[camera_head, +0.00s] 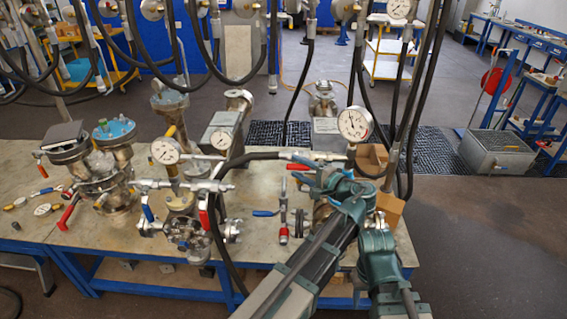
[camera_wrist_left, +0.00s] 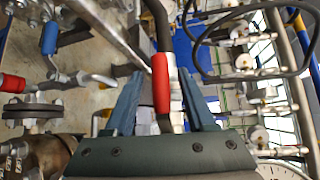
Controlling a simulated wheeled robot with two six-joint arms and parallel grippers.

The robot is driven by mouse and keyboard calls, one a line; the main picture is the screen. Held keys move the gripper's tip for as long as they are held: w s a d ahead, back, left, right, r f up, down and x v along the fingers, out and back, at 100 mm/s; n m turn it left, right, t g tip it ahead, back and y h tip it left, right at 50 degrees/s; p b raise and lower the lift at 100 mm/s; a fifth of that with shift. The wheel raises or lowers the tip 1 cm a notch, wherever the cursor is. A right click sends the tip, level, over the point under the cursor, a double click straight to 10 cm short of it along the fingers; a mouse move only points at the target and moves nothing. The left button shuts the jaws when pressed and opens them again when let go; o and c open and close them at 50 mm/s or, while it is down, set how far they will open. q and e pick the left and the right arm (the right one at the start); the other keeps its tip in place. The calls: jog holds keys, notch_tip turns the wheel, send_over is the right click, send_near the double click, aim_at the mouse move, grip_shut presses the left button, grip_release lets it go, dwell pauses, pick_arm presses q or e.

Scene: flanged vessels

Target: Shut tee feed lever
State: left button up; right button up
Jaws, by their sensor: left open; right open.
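A red lever (camera_head: 298,166) sits on the silver fitting at the end of a black hose, which I take for the tee feed lever. In the left wrist view the red lever (camera_wrist_left: 160,84) lies lengthwise between my fingers. My left gripper (camera_head: 308,175) is open around it, its two blue-grey fingers (camera_wrist_left: 160,98) one on each side. I cannot tell whether either finger touches the lever. The fitting under the lever is partly hidden by my gripper.
A pressure gauge (camera_head: 353,124) stands close behind my left gripper. A blue lever (camera_head: 265,213) and another red lever (camera_head: 283,233) are on the bench (camera_head: 250,260) in front. Hoses hang nearby. Flanged vessels (camera_head: 105,178) crowd the left.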

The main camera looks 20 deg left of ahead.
pick_arm(q)
jog(key=shift+w+a, duration=0.25)
jog(key=shift+a, duration=0.15)
jog(key=shift+d, duration=0.1)
grip_shut()
dwell(1.1)
